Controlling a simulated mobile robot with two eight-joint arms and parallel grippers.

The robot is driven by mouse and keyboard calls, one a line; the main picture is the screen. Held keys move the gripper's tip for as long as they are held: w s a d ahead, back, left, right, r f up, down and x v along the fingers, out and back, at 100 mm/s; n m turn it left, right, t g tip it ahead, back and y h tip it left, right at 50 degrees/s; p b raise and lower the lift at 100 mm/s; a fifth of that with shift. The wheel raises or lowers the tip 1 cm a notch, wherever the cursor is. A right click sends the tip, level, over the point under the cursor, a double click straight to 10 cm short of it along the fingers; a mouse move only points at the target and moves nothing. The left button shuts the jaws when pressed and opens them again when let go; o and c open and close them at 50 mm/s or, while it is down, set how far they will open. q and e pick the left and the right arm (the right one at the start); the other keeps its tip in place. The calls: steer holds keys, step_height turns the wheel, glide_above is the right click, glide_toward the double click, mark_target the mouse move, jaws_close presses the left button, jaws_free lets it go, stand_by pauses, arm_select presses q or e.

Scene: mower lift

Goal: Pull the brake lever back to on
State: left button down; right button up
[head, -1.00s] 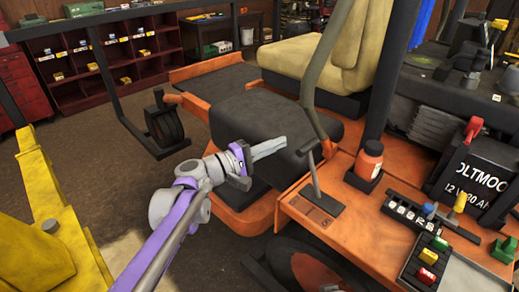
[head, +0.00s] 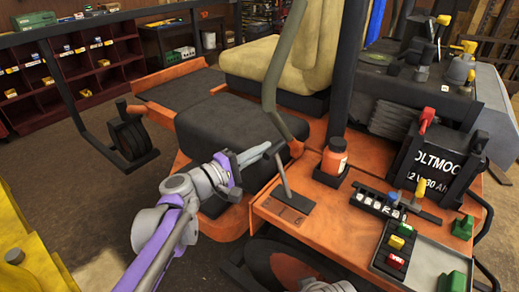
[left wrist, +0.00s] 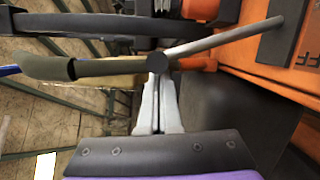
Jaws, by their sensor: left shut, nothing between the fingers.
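The brake lever (head: 283,178) is a thin grey rod with a dark knob, rising from a dark plate (head: 287,198) on the orange deck. It leans slightly left in the head view. The rod also crosses the upper right of the left wrist view (left wrist: 225,38), with its round dark knob (left wrist: 158,62) at the fingertips. My left gripper (head: 266,148) is shut and empty, its tips right beside the knob. The left wrist view shows the closed fingers (left wrist: 158,82) pointing at the knob; whether they touch it I cannot tell. My right gripper is not in view.
An orange bottle (head: 334,158) stands right of the lever. A black battery (head: 435,160) and a tray of coloured blocks (head: 425,255) are farther right.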

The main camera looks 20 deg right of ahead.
arm_select(q)
steer(key=shift+s+d+r+m+p, duration=0.45)
steer(key=shift+s+d+r+m, duration=0.15)
steer(key=shift+s+m, duration=0.15)
steer(key=s+d+p, duration=0.1)
steer(key=s+d, duration=0.6)
steer(key=s, duration=0.2)
steer(key=shift+s+d+r+p, duration=0.15)
steer(key=shift+r+p, duration=0.2)
steer(key=shift+p, duration=0.05)
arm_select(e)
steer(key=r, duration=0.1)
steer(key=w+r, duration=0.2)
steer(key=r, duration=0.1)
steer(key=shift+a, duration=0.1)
arm_select(q)
steer(key=shift+s, duration=0.1)
steer(key=shift+f, duration=0.1)
steer(key=v, duration=1.1)
steer(key=shift+r+b, duration=0.2)
steer(key=shift+b, duration=0.1)
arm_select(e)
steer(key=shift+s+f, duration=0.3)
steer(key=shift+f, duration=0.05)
